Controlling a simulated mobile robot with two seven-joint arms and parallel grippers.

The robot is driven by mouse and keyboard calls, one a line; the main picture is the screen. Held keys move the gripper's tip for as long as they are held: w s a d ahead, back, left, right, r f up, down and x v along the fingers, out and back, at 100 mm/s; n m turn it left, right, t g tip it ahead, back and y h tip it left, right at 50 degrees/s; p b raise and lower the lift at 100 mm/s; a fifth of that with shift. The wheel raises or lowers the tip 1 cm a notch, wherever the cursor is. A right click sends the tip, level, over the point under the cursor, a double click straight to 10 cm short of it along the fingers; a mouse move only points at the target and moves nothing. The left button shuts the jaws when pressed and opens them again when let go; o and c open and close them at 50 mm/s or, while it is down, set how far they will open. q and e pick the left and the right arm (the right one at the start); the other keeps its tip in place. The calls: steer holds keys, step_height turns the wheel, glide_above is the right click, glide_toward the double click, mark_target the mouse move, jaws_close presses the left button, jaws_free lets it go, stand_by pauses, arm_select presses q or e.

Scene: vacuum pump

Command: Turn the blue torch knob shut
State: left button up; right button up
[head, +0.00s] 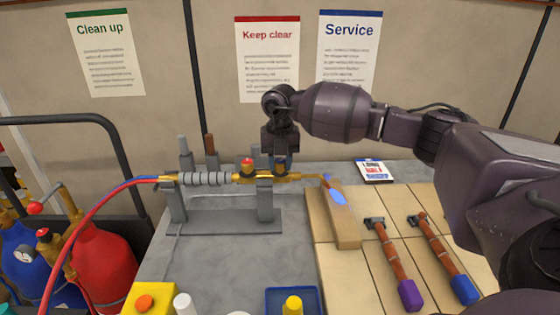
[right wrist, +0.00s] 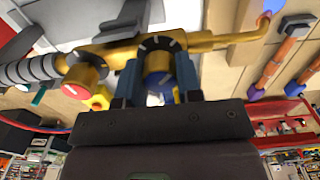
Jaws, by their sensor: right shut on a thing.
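The brass torch (head: 300,177) lies level across a grey stand (head: 265,203), its bent tip to the right. A blue flame (head: 337,197) shows at the tip. My right gripper (head: 281,167) comes down from above onto the torch body. In the right wrist view, its two fingers (right wrist: 158,78) are shut on the blue knob (right wrist: 157,84), one on each side. The knob's dark collar carries a white mark. A red knob (head: 247,166) sits on the torch just left of the gripper; it also shows in the right wrist view (right wrist: 80,78). My left gripper is not in view.
A wooden block (head: 342,225) lies under the flame. Two brown-handled tools (head: 390,250) lie at right. A blue tray (head: 272,298) is in front.

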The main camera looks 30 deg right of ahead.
mark_target(280, 161)
steer(key=m, duration=0.4)
steer(key=shift+r+m, duration=0.1)
steer(key=shift+m, duration=0.2)
steer(key=m, duration=0.4)
steer(key=shift+p, duration=0.4)
steer(key=shift+m, duration=0.4)
steer(key=o, duration=0.9)
steer(key=shift+o, duration=0.2)
step_height(280, 161, up, 11)
steer(key=b, duration=0.1)
steer(key=shift+f, duration=0.2)
